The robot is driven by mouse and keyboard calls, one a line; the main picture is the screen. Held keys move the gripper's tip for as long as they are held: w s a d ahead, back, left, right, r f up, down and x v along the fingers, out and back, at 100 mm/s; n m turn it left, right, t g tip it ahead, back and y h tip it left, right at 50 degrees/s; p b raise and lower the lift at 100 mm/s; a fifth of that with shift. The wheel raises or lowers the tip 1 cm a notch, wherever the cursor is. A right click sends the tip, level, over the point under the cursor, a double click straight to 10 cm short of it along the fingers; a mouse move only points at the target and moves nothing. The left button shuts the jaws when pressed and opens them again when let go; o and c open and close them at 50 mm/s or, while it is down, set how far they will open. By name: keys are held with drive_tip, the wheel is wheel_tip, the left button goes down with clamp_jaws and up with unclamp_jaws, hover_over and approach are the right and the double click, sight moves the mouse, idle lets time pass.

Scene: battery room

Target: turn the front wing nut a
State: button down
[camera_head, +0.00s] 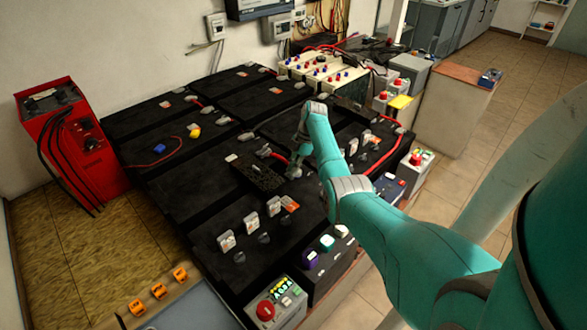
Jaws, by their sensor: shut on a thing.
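My gripper (294,168) is small in the head view, at the end of my teal arm, pointing down at the black battery blocks near the middle. It is shut at a small grey fitting on a battery top, which I take to be the front wing nut a. The fingers and wrist mostly hide that fitting, so its shape and turn angle cannot be made out. Several dark knob-like fittings (265,238) stand on the front battery block (215,270), beside white and orange tabs (250,221).
A red charger (72,140) with black cables stands at the left. A grey box with a red button (268,309) is at the front. Cream units (322,72) and red cables stand behind. Tiled floor (455,165) is open at the right.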

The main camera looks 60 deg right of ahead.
drive_tip(key=shift+n+g, duration=0.4)
drive_tip(key=shift+n, duration=0.6)
drive_tip(key=c, duration=1.2)
unclamp_jaws()
drive_tip(key=w+v, duration=0.1)
drive_tip(key=v, duration=1.1)
drive_tip(key=shift+s, duration=0.45)
drive_tip(key=shift+d+f, duration=0.1)
